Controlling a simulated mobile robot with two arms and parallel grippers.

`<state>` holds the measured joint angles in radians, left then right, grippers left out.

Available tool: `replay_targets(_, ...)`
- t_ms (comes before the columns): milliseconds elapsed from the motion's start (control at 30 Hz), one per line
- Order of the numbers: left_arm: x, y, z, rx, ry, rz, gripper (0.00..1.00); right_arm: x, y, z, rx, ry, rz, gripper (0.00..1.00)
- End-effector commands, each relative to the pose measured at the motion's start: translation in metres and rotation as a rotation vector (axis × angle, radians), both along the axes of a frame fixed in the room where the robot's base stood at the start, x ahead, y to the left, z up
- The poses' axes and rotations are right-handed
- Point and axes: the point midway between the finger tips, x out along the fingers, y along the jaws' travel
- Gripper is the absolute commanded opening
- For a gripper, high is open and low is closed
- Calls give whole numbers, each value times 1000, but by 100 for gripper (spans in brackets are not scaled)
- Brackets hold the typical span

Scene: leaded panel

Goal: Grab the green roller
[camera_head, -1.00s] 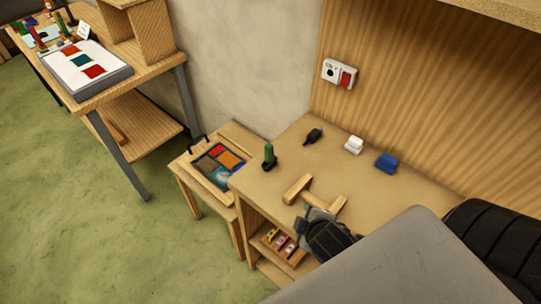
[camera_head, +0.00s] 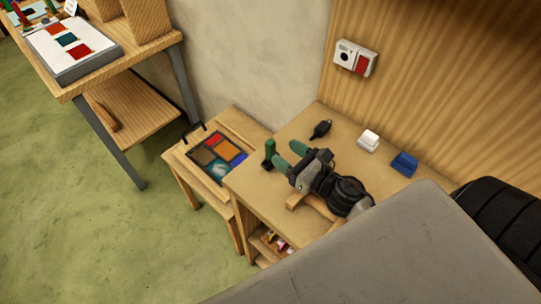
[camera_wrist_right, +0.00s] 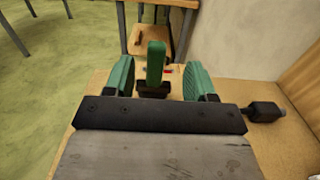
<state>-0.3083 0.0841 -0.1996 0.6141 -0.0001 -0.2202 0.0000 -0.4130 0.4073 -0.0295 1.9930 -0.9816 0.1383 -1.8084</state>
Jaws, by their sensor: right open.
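The green roller (camera_head: 269,151) stands upright near the left edge of the wooden bench, with a green handle and a dark foot. My right gripper (camera_head: 288,157) is open, its two green fingers pointing at the roller from the right. In the head view the fingertips are just short of the handle. In the right wrist view the green handle (camera_wrist_right: 156,62) shows centred in the gap between the fingers, and nothing is gripped. My left gripper is not in view.
A dark tool (camera_head: 321,129), a white block (camera_head: 368,141) and a blue block (camera_head: 404,164) stand along the bench's back. A wooden piece (camera_head: 312,206) lies under my right arm. A coloured panel (camera_head: 214,158) lies on the lower table at left.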

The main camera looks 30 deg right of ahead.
Motion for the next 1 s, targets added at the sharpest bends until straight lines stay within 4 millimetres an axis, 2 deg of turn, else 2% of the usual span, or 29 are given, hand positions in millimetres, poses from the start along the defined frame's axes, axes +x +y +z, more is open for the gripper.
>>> replay_targets(100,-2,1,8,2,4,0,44,14,5,2,3,0,-2,55)
replay_targets(333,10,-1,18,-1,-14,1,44,29,12,5,5,1,-3,55)
replay_targets(467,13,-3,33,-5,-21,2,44,47,22,9,7,0,-3,55)
replay_targets(600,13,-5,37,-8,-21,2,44,63,27,5,6,1,-4,55)
replay_targets(900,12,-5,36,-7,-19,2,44,68,29,3,4,3,-3,55)
replay_targets(933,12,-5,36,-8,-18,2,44,68,29,3,4,3,-3,54)
replay_targets(1000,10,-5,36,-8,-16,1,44,68,29,3,4,3,-3,43)
